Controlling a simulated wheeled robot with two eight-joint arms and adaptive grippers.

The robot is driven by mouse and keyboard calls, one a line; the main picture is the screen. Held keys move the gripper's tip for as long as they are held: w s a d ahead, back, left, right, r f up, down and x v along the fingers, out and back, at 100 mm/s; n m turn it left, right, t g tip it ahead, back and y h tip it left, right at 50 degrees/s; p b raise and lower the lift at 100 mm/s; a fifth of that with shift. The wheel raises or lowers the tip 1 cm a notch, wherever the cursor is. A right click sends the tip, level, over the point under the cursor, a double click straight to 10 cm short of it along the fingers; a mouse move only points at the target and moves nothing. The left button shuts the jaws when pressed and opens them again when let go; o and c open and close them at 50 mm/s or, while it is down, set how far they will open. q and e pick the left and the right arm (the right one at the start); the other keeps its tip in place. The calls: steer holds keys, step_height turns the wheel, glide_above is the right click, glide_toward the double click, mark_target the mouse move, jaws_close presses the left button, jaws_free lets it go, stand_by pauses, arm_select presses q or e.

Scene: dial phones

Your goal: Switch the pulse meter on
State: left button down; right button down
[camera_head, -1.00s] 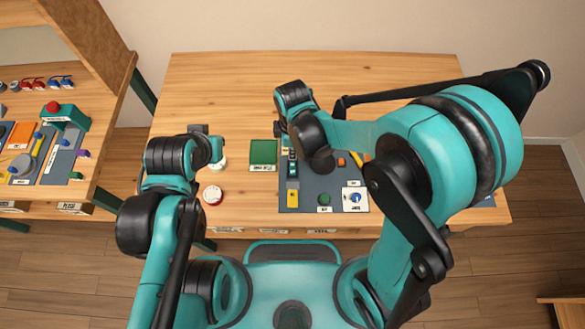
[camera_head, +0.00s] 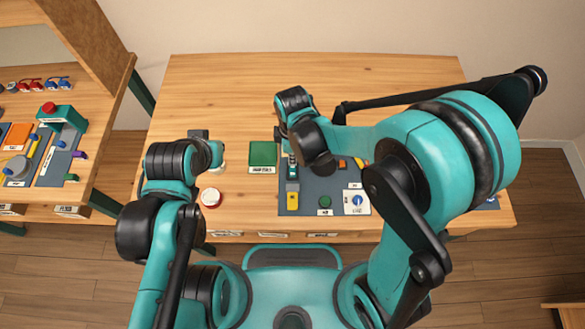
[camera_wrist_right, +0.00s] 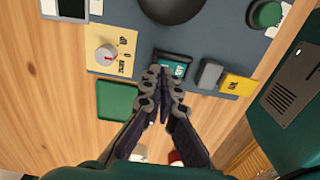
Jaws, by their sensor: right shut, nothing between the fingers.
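A small teal device (camera_wrist_right: 172,66) with a dark face and white marks sits on the grey board (camera_wrist_right: 215,28) in the right wrist view. I cannot read its label, so I cannot tell if it is the pulse meter. My right gripper (camera_wrist_right: 163,74) is shut and empty, its fingertips at the near edge of this device; contact is unclear. In the head view my right arm covers part of the board (camera_head: 312,188). My left gripper (camera_head: 205,148) is over the table's left side, its fingers unclear.
A yellow panel with a grey knob (camera_wrist_right: 106,54), a green button (camera_wrist_right: 266,13) and a green pad (camera_wrist_right: 119,108) lie around the device. A red-and-white round object (camera_head: 211,198) stands near the table's front left. A shelf (camera_head: 100,130) is at far left. The table's back is clear.

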steer(key=shift+f+b, duration=1.05)
steer(key=shift+f, duration=0.15)
stand_by(1.0)
steer(key=shift+r, duration=0.1)
steer(key=shift+r+p, duration=2.75)
steer(key=shift+r, duration=0.8)
steer(key=shift+d+r, duration=0.15)
steer(key=shift+d, duration=0.05)
steer(key=s+d+r+m+t+b, duration=0.1)
steer(key=s+d+r+m+t, duration=0.1)
steer(key=d+r+m, duration=0.4)
steer(key=s+d+r+m+t, duration=0.3)
steer(key=d+r+m+t, duration=0.2)
steer(key=d+m, duration=0.6)
steer(key=shift+d+r+m+b, duration=0.25)
steer(key=shift+r+m+b, duration=0.15)
steer(key=shift+m, duration=0.1)
